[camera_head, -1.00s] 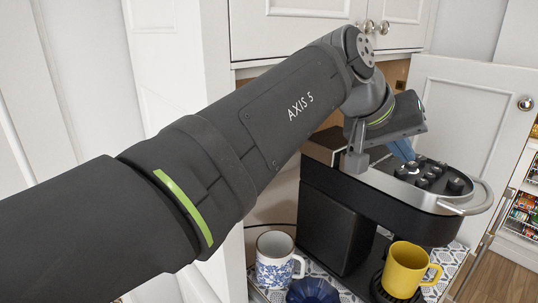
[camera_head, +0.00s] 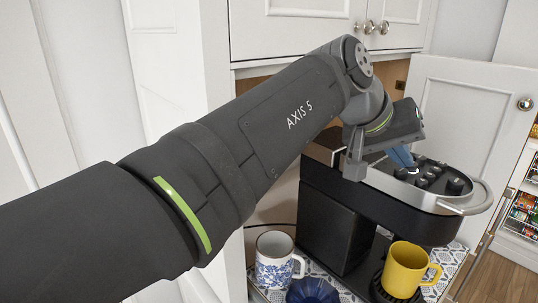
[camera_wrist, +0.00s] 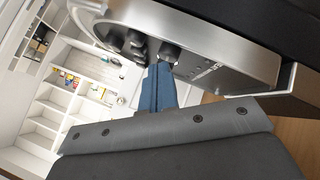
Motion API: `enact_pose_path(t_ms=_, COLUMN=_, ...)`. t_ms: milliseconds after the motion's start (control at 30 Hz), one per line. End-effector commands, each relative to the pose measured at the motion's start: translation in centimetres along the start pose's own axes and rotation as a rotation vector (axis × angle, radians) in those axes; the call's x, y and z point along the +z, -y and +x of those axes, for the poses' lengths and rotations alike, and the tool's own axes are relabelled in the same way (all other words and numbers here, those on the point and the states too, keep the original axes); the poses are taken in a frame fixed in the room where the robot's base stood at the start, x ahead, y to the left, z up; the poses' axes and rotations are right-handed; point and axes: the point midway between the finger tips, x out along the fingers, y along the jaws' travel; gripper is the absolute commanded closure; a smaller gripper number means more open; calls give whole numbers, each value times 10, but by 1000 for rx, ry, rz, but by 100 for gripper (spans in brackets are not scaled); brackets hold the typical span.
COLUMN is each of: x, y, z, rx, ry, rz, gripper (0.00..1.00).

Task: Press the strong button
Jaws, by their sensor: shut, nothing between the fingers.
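The coffee machine (camera_head: 335,215) is black with a silver top panel, and several dark round buttons (camera_head: 434,178) stand on that panel. They also show in the wrist view (camera_wrist: 137,45). I cannot read any label, so I cannot tell which one is the strong button. My gripper (camera_head: 410,165) is shut and empty, with its blue fingers pointing down at the left end of the button group. In the wrist view the blue fingertips (camera_wrist: 160,68) are close to the nearest button (camera_wrist: 168,52). I cannot tell whether they touch it.
A yellow mug (camera_head: 403,268) stands at the front of the machine. A white and blue patterned mug (camera_head: 274,262) and a dark blue object (camera_head: 312,291) are to its left. A curved silver handle (camera_head: 470,205) juts out at the right of the panel. White cabinet doors (camera_head: 470,110) stand behind.

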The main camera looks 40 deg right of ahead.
Motion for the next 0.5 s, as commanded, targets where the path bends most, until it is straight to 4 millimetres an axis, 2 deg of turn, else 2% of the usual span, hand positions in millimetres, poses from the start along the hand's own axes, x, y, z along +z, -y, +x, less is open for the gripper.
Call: enact_pose_path(t_ms=500, x=3, y=3, z=4, rx=0, ry=1, rz=1, gripper=100)
